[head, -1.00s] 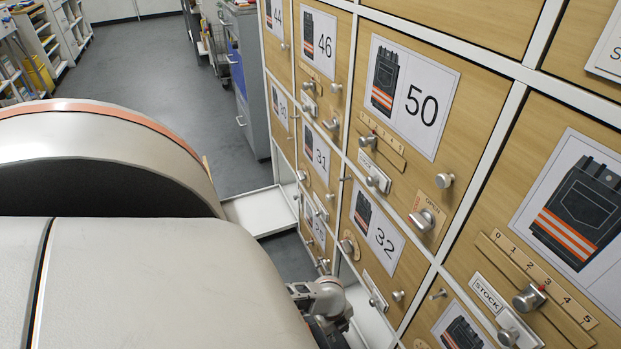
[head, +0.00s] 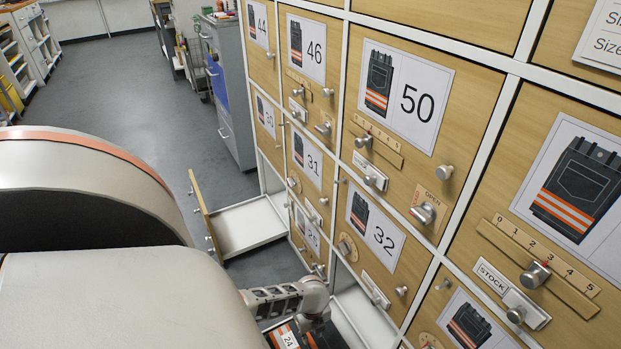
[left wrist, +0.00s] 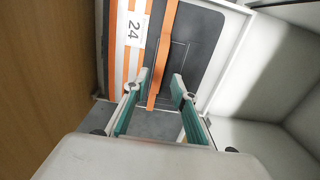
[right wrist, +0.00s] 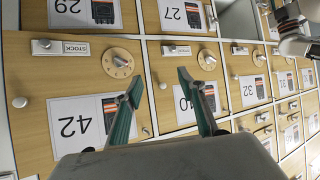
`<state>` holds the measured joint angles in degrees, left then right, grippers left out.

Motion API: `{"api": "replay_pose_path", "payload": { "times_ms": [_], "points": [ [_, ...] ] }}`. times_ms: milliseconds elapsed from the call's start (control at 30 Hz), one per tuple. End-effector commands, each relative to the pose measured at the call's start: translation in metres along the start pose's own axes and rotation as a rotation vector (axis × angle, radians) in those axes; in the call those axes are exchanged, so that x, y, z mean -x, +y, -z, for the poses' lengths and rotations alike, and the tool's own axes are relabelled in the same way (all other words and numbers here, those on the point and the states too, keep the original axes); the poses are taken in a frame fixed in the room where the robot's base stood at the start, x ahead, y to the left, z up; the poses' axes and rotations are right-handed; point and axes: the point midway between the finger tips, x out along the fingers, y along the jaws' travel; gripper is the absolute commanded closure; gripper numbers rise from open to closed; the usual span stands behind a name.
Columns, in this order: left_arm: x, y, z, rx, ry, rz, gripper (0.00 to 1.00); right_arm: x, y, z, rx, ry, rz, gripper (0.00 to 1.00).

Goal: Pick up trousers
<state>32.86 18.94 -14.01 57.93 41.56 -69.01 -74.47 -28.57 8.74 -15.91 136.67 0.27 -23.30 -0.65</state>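Folded dark trousers with orange stripes and a white "24" label lie in a white-walled compartment in the left wrist view (left wrist: 200,35). An orange strap (left wrist: 164,55) runs across them. My left gripper (left wrist: 160,80) is open over the trousers, its fingers on either side of the strap with gaps showing. In the head view, part of the trousers (head: 275,337) shows at the bottom, beside my left gripper (head: 312,325); the rest is hidden by my arm and the frame edge. My right gripper (right wrist: 158,83) is open and empty in front of closed locker doors.
A wall of wooden lockers with trouser pictures, sizes, knobs and latches stands at the right; the size 50 door (head: 415,120) is shut. A low compartment (head: 245,225) stands open, its door (head: 205,215) swung out. Grey floor (head: 150,100) is clear at the left.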

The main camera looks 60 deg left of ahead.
Motion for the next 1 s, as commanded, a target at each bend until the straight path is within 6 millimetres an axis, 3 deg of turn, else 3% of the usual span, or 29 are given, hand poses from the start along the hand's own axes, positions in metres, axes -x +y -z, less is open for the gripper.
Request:
{"api": "replay_pose_path", "payload": {
  "times_ms": [33, 200, 433, 533, 700, 833, 933, 1000],
  "points": [
    [-0.015, 0.009, 0.001, 0.001, 0.002, -0.015, 0.74, -0.001, -0.003, -0.006, -0.012, -0.007, 0.006, 0.60],
    [-0.025, 0.007, 0.002, 0.001, 0.002, -0.011, 0.74, -0.005, -0.005, 0.018, -0.041, 0.048, 0.008, 0.60],
    [-0.056, 0.012, 0.007, 0.001, 0.004, -0.021, 0.74, -0.009, -0.016, 0.015, -0.095, 0.053, 0.026, 0.60],
    [-0.070, 0.012, 0.007, 0.002, 0.002, -0.020, 0.74, -0.009, -0.022, 0.026, -0.145, 0.085, 0.042, 0.60],
    [-0.071, 0.004, 0.005, 0.000, 0.000, -0.007, 0.74, -0.011, -0.030, 0.043, -0.197, 0.130, 0.056, 0.60],
    [-0.068, 0.001, 0.005, 0.000, 0.000, -0.003, 0.74, -0.011, -0.029, 0.045, -0.199, 0.132, 0.051, 0.60],
    [-0.068, 0.001, 0.005, 0.000, 0.000, -0.003, 0.97, -0.011, -0.028, 0.044, -0.199, 0.129, 0.049, 0.60],
    [-0.068, 0.002, 0.005, 0.001, 0.000, -0.003, 1.00, -0.011, -0.028, 0.042, -0.197, 0.126, 0.048, 0.60]
  ]
}}
